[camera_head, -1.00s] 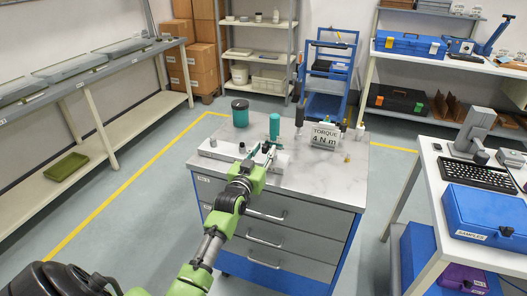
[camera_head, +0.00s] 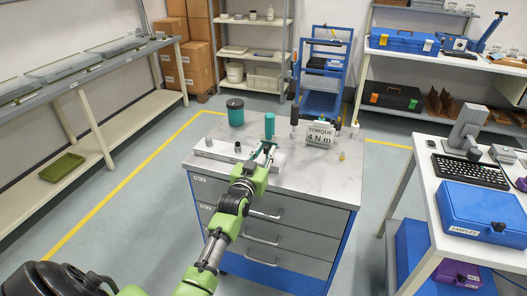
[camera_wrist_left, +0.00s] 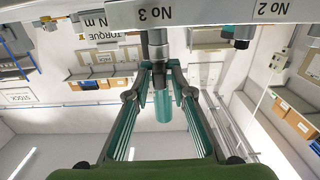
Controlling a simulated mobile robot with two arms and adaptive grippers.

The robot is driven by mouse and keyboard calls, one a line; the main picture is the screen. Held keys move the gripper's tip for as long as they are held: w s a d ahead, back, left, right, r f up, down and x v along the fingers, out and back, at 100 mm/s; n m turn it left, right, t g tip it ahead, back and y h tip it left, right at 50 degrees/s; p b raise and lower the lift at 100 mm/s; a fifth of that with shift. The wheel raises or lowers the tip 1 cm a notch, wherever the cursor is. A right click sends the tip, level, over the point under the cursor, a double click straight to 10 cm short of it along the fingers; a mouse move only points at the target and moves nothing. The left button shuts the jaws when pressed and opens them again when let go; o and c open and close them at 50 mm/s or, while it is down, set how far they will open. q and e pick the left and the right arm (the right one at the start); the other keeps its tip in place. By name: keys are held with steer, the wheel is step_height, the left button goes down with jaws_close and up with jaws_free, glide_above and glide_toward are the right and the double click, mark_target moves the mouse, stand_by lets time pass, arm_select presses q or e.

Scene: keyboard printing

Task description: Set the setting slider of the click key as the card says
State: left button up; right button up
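The card (camera_head: 319,134) on the grey cabinet reads "TORQUE 4 N m"; it is upside down in the left wrist view (camera_wrist_left: 103,38). What I take for the click key (camera_head: 269,126) stands upright with its teal end up, at the "No 3" place of a white rack (camera_head: 218,150). Its grey shaft and teal part (camera_wrist_left: 163,106) show in the left wrist view. My left gripper (camera_wrist_left: 162,78) has one finger on each side of the shaft. I cannot tell whether the pads touch it. The setting slider and its scale are not readable. My right gripper is not in view.
A dark green jar (camera_head: 235,112) stands at the cabinet's back left. A dark upright tool (camera_head: 294,116) is beside the card, and a small brass piece (camera_head: 341,156) lies to its right. The cabinet top (camera_head: 320,175) is clear at the front right.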

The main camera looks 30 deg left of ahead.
arm_select(q)
steer(key=v, duration=1.2)
stand_by(1.4)
